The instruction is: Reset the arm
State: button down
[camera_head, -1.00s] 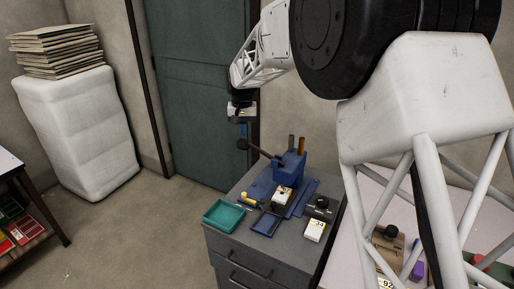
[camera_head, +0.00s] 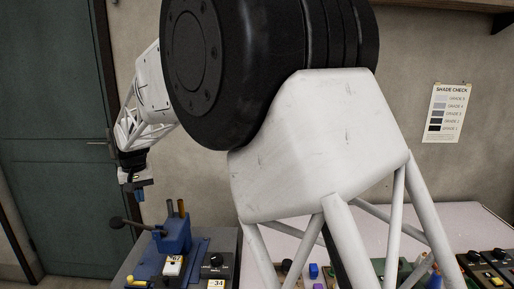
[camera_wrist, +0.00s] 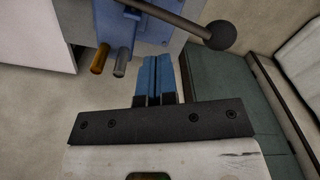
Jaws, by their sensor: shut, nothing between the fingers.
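My gripper (camera_head: 139,192) hangs in the air at the left of the head view, above and beside the blue lever device. In the wrist view, its two blue fingers (camera_wrist: 156,82) lie side by side, shut, with nothing between them. My arm fills the middle of the head view and hides part of the bench behind it. No cloth can be made out in either view.
A blue device (camera_head: 174,238) with a black-knobbed lever (camera_head: 117,223) stands below my gripper; the knob (camera_wrist: 220,35) also shows in the wrist view. A green door (camera_head: 55,120) is at the left. A white table (camera_head: 440,220) with boxes extends right. A shade chart (camera_head: 447,112) hangs on the wall.

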jog(key=s+d+r+m, duration=0.1)
jog(key=s+d+r, duration=0.25)
jog(key=d, duration=0.85)
jog(key=s+d+r+m+t, duration=0.15)
jog(key=s+d, duration=0.35)
jog(key=d, duration=0.7)
jog(key=s+d+r, duration=0.4)
jog(key=d, duration=0.7)
jog(key=s+d+f+m, duration=0.1)
jog(key=s+d+f, duration=0.2)
jog(key=s+d, duration=0.7)
jog(key=s+d+f+m, duration=0.2)
jog(key=s+d+f, duration=0.2)
jog(key=s+d, duration=0.6)
jog(key=s+t, duration=0.1)
jog(key=s, duration=0.4)
jog(key=shift+d, duration=0.15)
jog(key=shift+f, duration=0.1)
